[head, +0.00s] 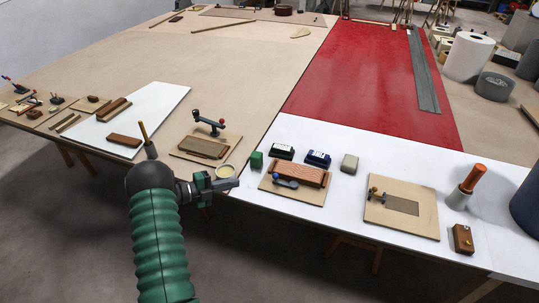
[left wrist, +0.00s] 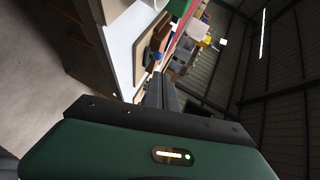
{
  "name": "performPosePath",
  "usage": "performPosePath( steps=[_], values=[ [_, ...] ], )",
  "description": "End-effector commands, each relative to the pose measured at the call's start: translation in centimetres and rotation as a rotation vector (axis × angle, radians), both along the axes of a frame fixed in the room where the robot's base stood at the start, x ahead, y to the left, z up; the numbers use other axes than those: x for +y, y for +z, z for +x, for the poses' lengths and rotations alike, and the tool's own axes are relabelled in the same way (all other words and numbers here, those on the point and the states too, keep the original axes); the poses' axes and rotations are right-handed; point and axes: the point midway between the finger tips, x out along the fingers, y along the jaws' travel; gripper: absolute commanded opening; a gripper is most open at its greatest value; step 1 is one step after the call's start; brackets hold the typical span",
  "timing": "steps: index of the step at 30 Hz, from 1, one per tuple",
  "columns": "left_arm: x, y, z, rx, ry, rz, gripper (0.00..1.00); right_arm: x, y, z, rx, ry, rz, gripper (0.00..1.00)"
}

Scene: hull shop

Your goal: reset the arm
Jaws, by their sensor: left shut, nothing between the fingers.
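My left arm comes up from the bottom of the head view as a green ribbed sleeve. My left gripper (head: 234,184) is shut and empty, at the front edge of the table. It points right, in front of a small round dish (head: 225,171) and left of the board with the reddish-brown block (head: 298,174). In the left wrist view, the dark fingers (left wrist: 160,88) show closed beyond the green housing, with the tabletop tilted behind them. My right gripper is not in view.
Farther right are a board with a grey mesh patch (head: 402,205), an orange-handled tool (head: 473,179) and a brown block (head: 463,239). The red sheet (head: 360,85) is mostly clear.

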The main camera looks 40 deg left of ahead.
Motion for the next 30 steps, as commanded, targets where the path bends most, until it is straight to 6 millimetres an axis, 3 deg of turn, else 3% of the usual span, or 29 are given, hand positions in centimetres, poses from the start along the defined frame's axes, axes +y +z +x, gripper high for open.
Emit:
performPosePath(
  steps=[4,8,10,12,14,15,18,21,25,27,30],
  values=[
    [-0.3,0.9,1.2,0.011,0.026,-0.002,0.0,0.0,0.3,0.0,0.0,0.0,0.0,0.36],
    [-2.0,5.6,7.0,0.091,0.228,-0.054,0.0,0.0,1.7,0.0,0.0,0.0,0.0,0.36],
    [-4.5,8.6,9.8,0.184,0.415,-0.151,0.0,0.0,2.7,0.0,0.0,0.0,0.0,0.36],
    [-8.3,10.6,10.2,0.308,0.611,-0.287,0.0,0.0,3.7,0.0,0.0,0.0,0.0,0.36],
    [-12.4,11.2,8.4,0.441,0.769,-0.418,0.0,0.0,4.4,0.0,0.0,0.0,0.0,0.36],
    [-15.4,11.1,6.2,0.539,0.867,-0.501,0.0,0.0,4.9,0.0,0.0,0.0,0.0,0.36],
    [-21.7,10.1,-0.1,0.761,1.052,-0.652,0.0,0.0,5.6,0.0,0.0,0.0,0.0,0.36],
    [-26.8,9.4,-6.4,0.949,1.186,-0.741,0.0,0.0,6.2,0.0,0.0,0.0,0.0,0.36],
    [-30.8,8.8,-12.3,1.117,1.297,-0.791,0.0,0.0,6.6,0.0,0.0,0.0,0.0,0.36],
    [-31.8,8.6,-14.0,1.163,1.327,-0.801,0.0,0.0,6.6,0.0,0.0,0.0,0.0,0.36],
    [-32.3,8.5,-14.8,1.185,1.344,-0.805,0.0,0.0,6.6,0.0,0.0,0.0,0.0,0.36]
  ],
)
